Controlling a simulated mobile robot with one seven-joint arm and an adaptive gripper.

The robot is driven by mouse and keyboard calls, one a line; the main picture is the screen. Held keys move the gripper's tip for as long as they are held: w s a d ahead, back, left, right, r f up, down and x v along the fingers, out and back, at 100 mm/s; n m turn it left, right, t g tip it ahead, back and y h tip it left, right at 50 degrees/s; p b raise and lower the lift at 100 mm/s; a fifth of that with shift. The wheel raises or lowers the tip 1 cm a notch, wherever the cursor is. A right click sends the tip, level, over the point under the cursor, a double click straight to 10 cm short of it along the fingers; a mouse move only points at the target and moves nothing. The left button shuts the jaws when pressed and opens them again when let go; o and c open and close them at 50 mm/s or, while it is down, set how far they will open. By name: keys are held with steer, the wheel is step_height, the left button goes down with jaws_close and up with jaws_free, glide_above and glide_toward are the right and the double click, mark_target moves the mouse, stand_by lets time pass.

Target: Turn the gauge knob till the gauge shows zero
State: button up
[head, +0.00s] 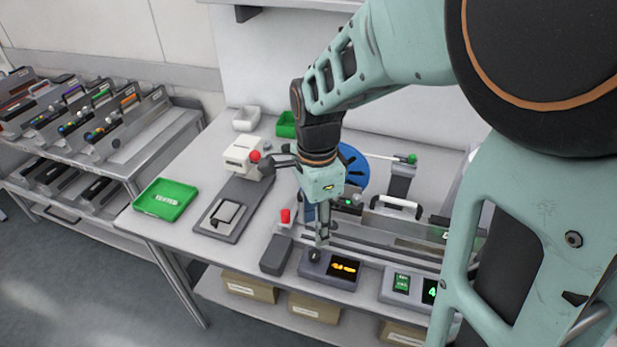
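The gauge (327,281) is a dark grey box at the front edge of the bench in the head view. Its orange display (344,267) is lit, but the reading is too small to make out. A small dark knob (314,256) sits on the gauge's left part. My gripper (321,241) points down just above the knob, with its fingertips at or close to the knob's top. I cannot tell whether they touch it. The fingers look close together, but their gap is not clear from this side.
A box with green displays (402,284) stands right of the gauge, and a dark block (276,255) stands left. A red button (285,215), a blue reel (352,170) and a rail are behind. A green tray (165,200) lies at left. My arm hides the right side.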

mark_target(315, 253)
step_height(315, 253, down, 10)
steer(key=shift+r, duration=0.15)
stand_by(0.3)
jaws_close()
